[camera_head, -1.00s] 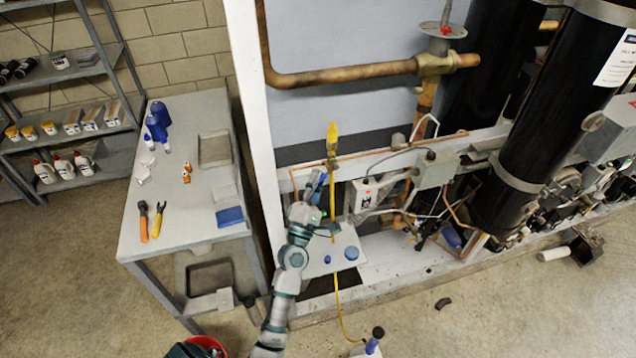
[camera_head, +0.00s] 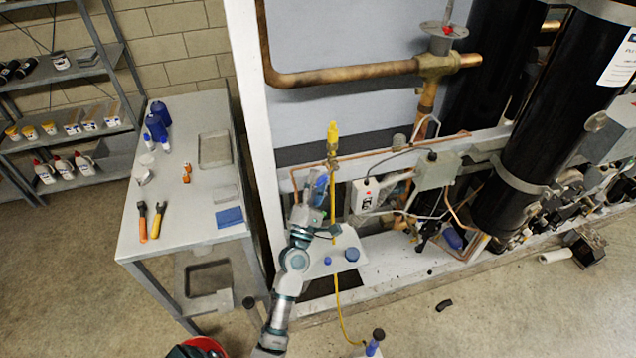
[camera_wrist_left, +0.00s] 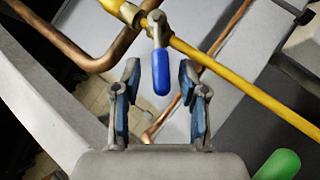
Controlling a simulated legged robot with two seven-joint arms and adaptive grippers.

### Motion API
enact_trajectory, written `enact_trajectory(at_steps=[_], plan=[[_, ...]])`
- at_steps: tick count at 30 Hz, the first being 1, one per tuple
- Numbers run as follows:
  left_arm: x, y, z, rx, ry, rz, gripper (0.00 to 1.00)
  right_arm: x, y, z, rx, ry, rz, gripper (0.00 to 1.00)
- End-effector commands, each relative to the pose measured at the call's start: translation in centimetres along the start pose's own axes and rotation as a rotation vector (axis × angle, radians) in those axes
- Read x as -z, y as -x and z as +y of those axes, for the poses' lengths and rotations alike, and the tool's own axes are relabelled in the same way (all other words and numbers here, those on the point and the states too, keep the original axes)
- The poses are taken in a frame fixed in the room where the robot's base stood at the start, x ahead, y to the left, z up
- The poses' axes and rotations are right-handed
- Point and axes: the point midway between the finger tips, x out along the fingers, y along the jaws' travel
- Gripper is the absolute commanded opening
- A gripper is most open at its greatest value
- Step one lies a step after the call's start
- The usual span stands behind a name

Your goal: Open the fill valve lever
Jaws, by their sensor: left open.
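The fill valve lever (camera_wrist_left: 161,72) has a blue handle and shows in the left wrist view, hanging from a brass valve (camera_wrist_left: 155,22) on a yellow hose (camera_wrist_left: 235,87). My left gripper (camera_wrist_left: 157,85) is open, with its two blue-padded fingers on either side of the lever's lower end. I cannot tell whether they touch it. In the head view my left gripper (camera_head: 312,190) is beside the upright yellow hose (camera_head: 333,200), below the yellow fitting (camera_head: 333,133). The lever is hard to make out there. My right gripper is not in view.
A copper pipe (camera_wrist_left: 75,45) runs close by in the wrist view. In the head view a grey box (camera_head: 437,170), a white box (camera_head: 364,195) and black cylinders (camera_head: 545,120) stand to the right. A table (camera_head: 180,215) with tools stands left.

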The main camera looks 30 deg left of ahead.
Motion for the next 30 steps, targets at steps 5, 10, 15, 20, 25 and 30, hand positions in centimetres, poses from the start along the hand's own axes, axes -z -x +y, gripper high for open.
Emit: enact_trajectory(at_steps=[5, 10, 15, 20, 25, 30], plan=[[0.0, 1.1, 0.0, 0.0, -0.002, -0.002, 0.42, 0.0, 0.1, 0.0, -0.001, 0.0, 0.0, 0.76], [0.0, 4.6, -0.1, 0.006, -0.004, -0.003, 0.42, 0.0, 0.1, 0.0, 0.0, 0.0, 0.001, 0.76], [0.0, 8.4, -0.2, 0.007, -0.003, -0.003, 0.42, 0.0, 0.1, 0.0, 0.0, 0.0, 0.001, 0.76], [0.1, 10.9, -0.3, 0.005, -0.002, -0.001, 0.42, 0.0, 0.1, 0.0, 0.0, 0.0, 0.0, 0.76], [0.1, 11.9, -0.3, 0.004, -0.001, 0.0, 0.42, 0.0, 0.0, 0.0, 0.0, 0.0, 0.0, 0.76], [0.1, 12.0, -0.3, 0.002, 0.0, 0.001, 0.42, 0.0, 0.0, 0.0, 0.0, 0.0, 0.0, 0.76]])
